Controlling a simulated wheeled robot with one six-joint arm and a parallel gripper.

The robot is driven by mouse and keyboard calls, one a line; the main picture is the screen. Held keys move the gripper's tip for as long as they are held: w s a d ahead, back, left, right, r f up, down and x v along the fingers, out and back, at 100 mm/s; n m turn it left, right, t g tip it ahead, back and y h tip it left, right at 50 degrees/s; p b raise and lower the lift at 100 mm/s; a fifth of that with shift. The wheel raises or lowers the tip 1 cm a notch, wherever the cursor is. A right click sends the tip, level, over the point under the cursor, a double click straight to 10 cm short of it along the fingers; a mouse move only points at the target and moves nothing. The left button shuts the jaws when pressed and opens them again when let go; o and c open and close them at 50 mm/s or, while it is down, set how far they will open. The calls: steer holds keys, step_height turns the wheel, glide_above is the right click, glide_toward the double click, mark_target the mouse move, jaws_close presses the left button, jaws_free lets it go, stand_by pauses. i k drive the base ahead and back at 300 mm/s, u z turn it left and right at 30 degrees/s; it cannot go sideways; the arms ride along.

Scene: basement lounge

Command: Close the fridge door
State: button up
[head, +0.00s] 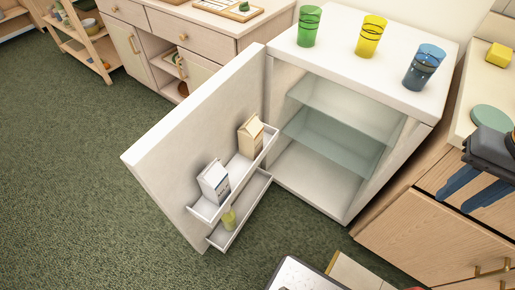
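The white fridge door (180,138) stands wide open, swung out to the left of the small white fridge (390,180). Its inner side faces right and carries two shelf bins. The upper bin holds a white carton (214,182) and a tan carton (250,137). The lower bin holds a yellow-green item (229,218). The fridge's inside shows glass shelves and looks empty. My gripper (454,200), dark with blue fingers, is at the right edge in front of the wooden cabinet, well apart from the door. Its fingers are spread with nothing visible between them.
Green (309,26), yellow (370,37) and blue (424,67) glasses stand on the fridge top. A wooden cabinet (425,225) is to the right, a drawer unit (203,45) behind the door. Green carpet (80,200) is clear at left.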

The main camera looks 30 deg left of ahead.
mark_target(167, 161)
steer(key=z, duration=2.05)
steer(key=k, duration=2.7)
steer(key=u, duration=1.9)
